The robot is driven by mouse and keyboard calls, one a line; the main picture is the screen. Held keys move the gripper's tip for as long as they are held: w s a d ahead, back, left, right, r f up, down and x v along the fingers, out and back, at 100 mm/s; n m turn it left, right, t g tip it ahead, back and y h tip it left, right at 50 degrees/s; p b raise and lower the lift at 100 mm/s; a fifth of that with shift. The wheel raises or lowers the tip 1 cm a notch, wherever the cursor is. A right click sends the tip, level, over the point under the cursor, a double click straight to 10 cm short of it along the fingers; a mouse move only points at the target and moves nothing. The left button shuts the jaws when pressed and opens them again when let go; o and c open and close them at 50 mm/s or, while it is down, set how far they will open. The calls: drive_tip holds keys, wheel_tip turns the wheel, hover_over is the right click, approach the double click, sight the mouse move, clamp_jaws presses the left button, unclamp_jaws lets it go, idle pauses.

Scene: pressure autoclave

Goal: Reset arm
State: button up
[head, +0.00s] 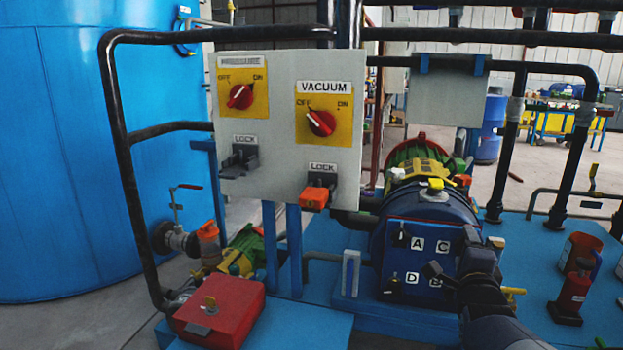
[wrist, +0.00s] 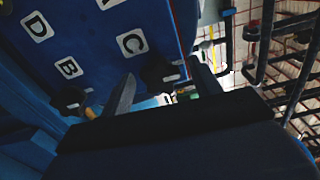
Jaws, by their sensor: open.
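My gripper (head: 452,256) is in front of the right side of the blue autoclave door panel (head: 408,236), with my arm coming in from the lower right. In the wrist view my gripper (wrist: 163,86) shows two dark fingers spread apart with nothing held between them. The blue panel (wrist: 95,18) fills the upper left there, with letters C, D and B readable. A black knob (wrist: 158,74) near the C label appears between the fingers; I cannot tell whether they touch it. Part of the panel is hidden behind my arm in the head view.
A grey control box (head: 285,170) has two red knobs, VACUUM (head: 321,123) and another (head: 240,96), above two lock levers. A red box (head: 220,312) stands lower left. Black pipes (head: 125,150) frame the box. Red bottles (head: 575,290) stand on the blue platform at right.

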drive_tip(key=shift+n+p, duration=3.65)
drive_tip(key=shift+n, duration=4.85)
